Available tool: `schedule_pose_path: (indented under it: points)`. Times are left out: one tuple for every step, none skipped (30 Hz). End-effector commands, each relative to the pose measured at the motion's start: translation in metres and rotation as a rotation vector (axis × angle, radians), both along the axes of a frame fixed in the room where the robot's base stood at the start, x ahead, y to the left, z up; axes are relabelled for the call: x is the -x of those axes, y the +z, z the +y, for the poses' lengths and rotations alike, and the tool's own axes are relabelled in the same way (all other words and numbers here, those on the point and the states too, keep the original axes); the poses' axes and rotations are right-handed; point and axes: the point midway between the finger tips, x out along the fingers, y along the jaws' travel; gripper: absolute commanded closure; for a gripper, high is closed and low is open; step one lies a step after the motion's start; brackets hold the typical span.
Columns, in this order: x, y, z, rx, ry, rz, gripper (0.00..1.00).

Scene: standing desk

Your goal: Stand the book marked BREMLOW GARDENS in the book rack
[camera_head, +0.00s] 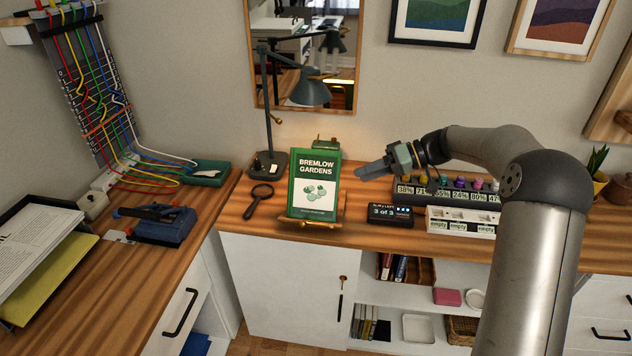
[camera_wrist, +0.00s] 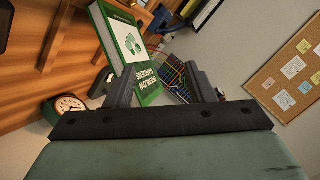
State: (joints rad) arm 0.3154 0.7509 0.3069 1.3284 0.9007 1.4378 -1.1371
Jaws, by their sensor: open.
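The green book marked BREMLOW GARDENS (camera_head: 316,183) stands leaning back, cover facing out, on a small wooden stand (camera_head: 343,208) on the desk. In the wrist view the book (camera_wrist: 130,45) shows beyond my fingers, partly behind the left one. My gripper (camera_head: 366,171) is open and empty, to the right of the book and apart from it, fingers pointing left. It also shows in the wrist view (camera_wrist: 160,78). A wooden holder with several upright books (camera_head: 428,270) sits on the upper shelf under the desktop; I cannot tell whether it is the book rack.
A desk lamp (camera_head: 269,120) stands behind the book at left, with a magnifying glass (camera_head: 258,196) in front. A black display box (camera_head: 390,216) and a white labelled tray (camera_head: 462,222) lie to the right. A white cabinet door (camera_head: 285,285) is below the book.

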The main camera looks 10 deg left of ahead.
Motion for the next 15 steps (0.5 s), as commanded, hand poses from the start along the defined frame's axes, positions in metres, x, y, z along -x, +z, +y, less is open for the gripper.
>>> schedule_pose_path:
  points:
    - [-0.024, -0.006, -0.013, -0.105, -0.004, -0.06, 0.51]
    - [-0.036, -0.005, -0.019, -0.159, -0.006, -0.103, 0.51]
    - [-0.048, -0.005, -0.027, -0.226, -0.011, -0.156, 0.51]
    - [-0.056, -0.005, -0.034, -0.27, -0.016, -0.194, 0.51]
    - [-0.063, -0.005, -0.041, -0.308, -0.022, -0.23, 0.51]
    - [-0.071, -0.006, -0.048, -0.352, -0.028, -0.271, 0.51]
    - [-0.075, -0.005, -0.053, -0.379, -0.036, -0.299, 0.51]
    - [-0.079, -0.006, -0.058, -0.4, -0.041, -0.322, 0.51]
    - [-0.082, -0.005, -0.063, -0.424, -0.047, -0.347, 0.51]
    - [-0.084, -0.005, -0.065, -0.436, -0.049, -0.361, 0.51]
    - [-0.086, -0.005, -0.065, -0.445, -0.051, -0.372, 0.51]
    - [-0.087, -0.004, -0.064, -0.454, -0.053, -0.381, 0.51]
    - [-0.087, -0.003, -0.061, -0.457, -0.053, -0.384, 0.51]
    - [-0.088, -0.003, -0.057, -0.459, -0.053, -0.385, 0.51]
    - [-0.088, -0.002, -0.049, -0.458, -0.052, -0.385, 0.51]
